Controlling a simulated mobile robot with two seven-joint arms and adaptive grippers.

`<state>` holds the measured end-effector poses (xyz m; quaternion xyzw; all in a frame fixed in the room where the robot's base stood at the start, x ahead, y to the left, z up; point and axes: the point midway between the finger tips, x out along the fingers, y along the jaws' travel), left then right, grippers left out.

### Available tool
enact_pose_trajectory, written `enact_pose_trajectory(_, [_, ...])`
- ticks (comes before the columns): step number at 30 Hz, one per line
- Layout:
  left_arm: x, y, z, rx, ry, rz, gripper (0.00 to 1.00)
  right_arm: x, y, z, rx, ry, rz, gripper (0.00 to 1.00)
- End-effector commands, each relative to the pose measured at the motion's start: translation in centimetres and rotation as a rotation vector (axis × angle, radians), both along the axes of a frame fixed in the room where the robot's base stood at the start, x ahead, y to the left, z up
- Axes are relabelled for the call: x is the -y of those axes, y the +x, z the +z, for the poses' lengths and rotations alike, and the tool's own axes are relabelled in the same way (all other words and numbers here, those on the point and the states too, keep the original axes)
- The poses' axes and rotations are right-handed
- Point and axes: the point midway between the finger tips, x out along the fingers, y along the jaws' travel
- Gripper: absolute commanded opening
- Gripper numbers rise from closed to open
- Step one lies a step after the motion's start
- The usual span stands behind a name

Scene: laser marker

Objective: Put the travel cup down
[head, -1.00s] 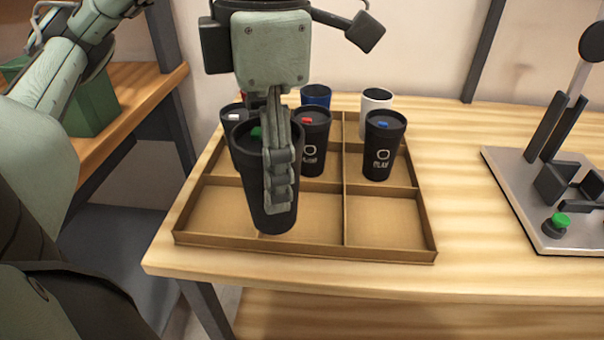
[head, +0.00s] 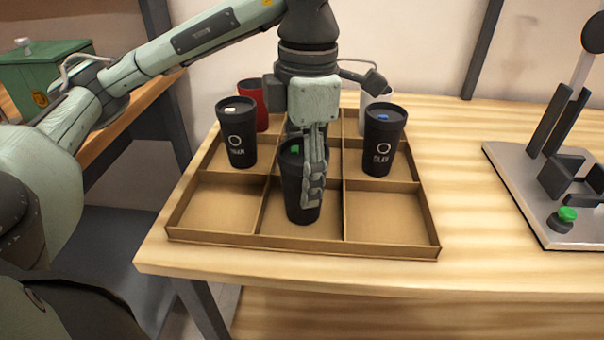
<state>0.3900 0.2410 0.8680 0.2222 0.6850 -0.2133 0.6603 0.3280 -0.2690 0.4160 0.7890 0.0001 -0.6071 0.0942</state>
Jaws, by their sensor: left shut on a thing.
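My left gripper (head: 313,185) is shut on a black travel cup (head: 291,178) with a green tab on its lid. The cup is nearly upright at the front middle compartment of the cardboard divider tray (head: 301,248). Its base shows against that compartment's floor; I cannot tell whether it touches. One gripper finger covers the cup's right front. A black cup with a white tab (head: 238,140) stands in the middle-row left compartment. A black cup with a blue tab (head: 380,150) stands in the middle-row right compartment. My right gripper is not in view.
A red cup (head: 262,97) and a white cup (head: 366,98) stand in the back row. My left arm hides the tray's back middle. The front left and front right compartments are empty. A laser marker machine (head: 510,185) stands at the right, with clear table before it.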

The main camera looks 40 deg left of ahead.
Motion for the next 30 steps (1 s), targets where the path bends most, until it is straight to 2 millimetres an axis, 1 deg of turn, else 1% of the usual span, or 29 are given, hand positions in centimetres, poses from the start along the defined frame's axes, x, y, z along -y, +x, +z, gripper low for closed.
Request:
enact_pose_trajectory(5, [0.0, 0.0, 0.0, 0.001, -0.001, 0.0, 0.45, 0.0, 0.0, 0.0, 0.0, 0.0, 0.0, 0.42])
enact_pose_trajectory(10, [0.0, 0.0, -0.3, 0.0, 0.0, 0.0, 0.45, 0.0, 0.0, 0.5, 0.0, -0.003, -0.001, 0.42])
enact_pose_trajectory(11, [0.0, 0.0, -0.2, 0.0, 0.0, 0.0, 0.6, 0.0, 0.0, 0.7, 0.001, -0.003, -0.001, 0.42])
enact_pose_trajectory(15, [0.0, 0.0, -0.2, 0.0, 0.0, 0.0, 0.77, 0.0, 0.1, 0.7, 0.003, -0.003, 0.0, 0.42])
enact_pose_trajectory(23, [0.0, 0.0, -0.2, 0.0, 0.0, 0.0, 0.78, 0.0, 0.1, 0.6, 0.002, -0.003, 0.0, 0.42])
enact_pose_trajectory(27, [0.0, 0.0, 0.2, 0.0, 0.0, 0.0, 0.78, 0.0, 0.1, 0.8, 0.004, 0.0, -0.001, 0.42])
enact_pose_trajectory(28, [0.0, 0.0, 0.4, 0.0, 0.0, 0.0, 0.78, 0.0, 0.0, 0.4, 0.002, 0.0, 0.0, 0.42])
enact_pose_trajectory(30, [0.0, 0.1, 1.5, 0.004, 0.0, 0.0, 0.78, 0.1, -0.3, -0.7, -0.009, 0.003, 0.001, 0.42])
